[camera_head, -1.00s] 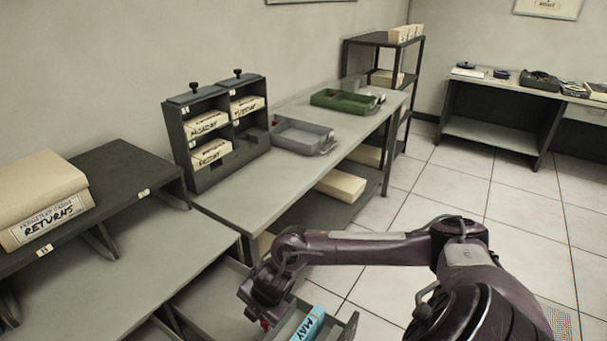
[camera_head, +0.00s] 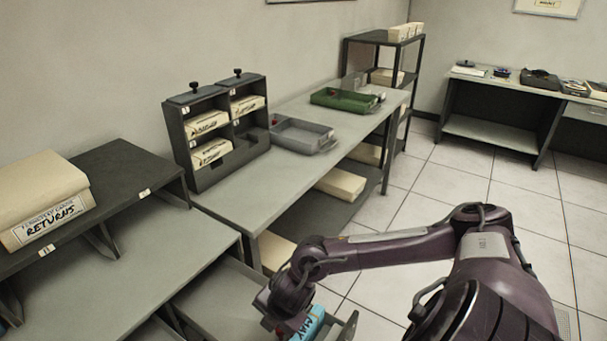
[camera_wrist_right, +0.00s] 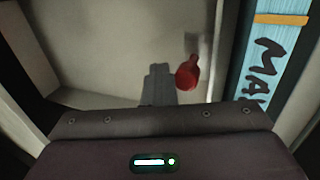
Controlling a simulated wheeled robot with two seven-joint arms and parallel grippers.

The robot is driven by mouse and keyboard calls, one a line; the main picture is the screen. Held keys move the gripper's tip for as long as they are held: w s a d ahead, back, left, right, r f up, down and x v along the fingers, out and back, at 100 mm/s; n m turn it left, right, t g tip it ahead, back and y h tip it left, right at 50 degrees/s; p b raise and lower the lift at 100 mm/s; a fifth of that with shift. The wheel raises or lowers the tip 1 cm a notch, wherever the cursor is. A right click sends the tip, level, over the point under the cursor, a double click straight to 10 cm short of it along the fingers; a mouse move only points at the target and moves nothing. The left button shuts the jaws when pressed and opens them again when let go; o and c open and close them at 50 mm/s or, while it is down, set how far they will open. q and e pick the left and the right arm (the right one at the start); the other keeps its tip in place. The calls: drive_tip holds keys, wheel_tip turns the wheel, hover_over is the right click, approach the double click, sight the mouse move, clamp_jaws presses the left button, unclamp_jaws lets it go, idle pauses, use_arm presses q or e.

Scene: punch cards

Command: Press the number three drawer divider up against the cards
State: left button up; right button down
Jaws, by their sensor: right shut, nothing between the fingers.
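The open drawer (camera_head: 215,295) is at the bottom of the head view. A blue card block marked MAY (camera_head: 312,322) lies in it and shows at the right edge of the right wrist view (camera_wrist_right: 268,75). A dark upright panel, apparently the divider (camera_wrist_right: 230,45), stands along the block's left side; I cannot tell whether they touch. A red knob (camera_wrist_right: 188,73) shows just left of this panel. My right gripper (camera_wrist_right: 158,85) is shut and empty, inside the drawer, left of the knob. In the head view its fingertips are hidden. No number three is readable on the panel.
The drawer's side wall (camera_wrist_right: 30,50) is left of my right gripper. A dark shelf with a RETURNS box (camera_head: 50,205) stands at the left. A card rack (camera_head: 215,130), a grey tray (camera_head: 302,137) and a green tray (camera_head: 343,100) are on the bench behind.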

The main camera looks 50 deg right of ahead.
drive_tip(key=shift+s+d+f, duration=0.15)
drive_tip(key=shift+s, duration=0.75)
drive_tip(key=shift+s+d+f, duration=0.1)
drive_tip(key=shift+s+f, duration=0.1)
drive_tip(key=shift+s, duration=0.75)
drive_tip(key=shift+s+d+f, duration=0.15)
drive_tip(key=shift+s, duration=0.75)
drive_tip(key=shift+r+p, duration=0.1)
drive_tip(key=shift+p, duration=0.2)
drive_tip(key=shift+r+p, duration=0.35)
drive_tip(key=shift+p, duration=0.1)
drive_tip(key=p+v, duration=0.5)
drive_tip(key=w+p+v, duration=0.1)
drive_tip(key=p+v, duration=0.1)
drive_tip(key=shift+s+r, duration=0.15)
drive_tip(key=shift+r, duration=0.35)
drive_tip(key=shift+s+r+p, duration=0.2)
drive_tip(key=shift+r+p, duration=0.05)
drive_tip(key=shift+p, duration=0.15)
